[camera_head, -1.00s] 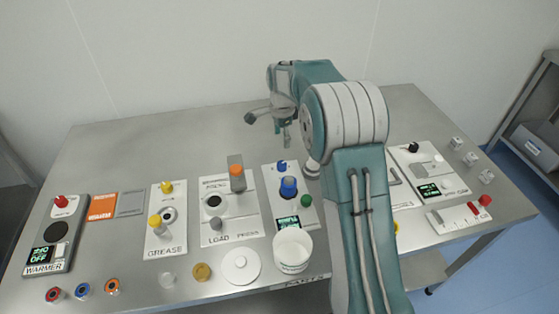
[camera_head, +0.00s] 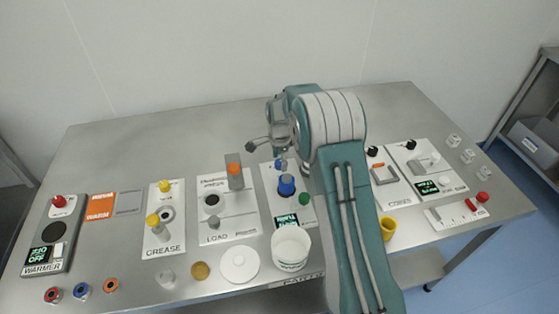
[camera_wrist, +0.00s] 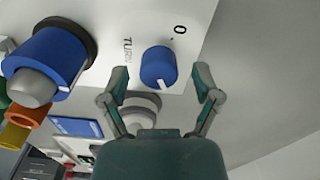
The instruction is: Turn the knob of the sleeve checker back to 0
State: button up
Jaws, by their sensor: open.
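The sleeve checker is a white panel (camera_head: 270,194) in the middle of the bench, partly hidden by my arm. Its small blue knob (camera_wrist: 158,67) stands near the printed 0 and dot; it also shows at the panel's far end in the head view (camera_head: 279,164). The knob's white mark lies on the side away from the 0. My gripper (camera_wrist: 162,72) is open, with one finger on each side of the knob and gaps visible. A larger blue sleeve (camera_wrist: 45,62) on a grey post is beside it, left in the wrist view.
The sleeve checker also has a green button (camera_head: 305,199) and a display (camera_head: 286,221). A white cup (camera_head: 291,247) stands at its near end. The load press (camera_head: 235,177) with an orange-topped lever is on the left. The bench behind the panels is clear.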

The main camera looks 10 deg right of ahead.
jog(key=shift+c, duration=0.3)
grip_shut()
jog(key=n, duration=1.2)
jog(key=shift+w+n, duration=0.1)
jog(key=shift+n, duration=0.3)
jog(key=n, duration=1.1)
jog(key=shift+n, duration=0.4)
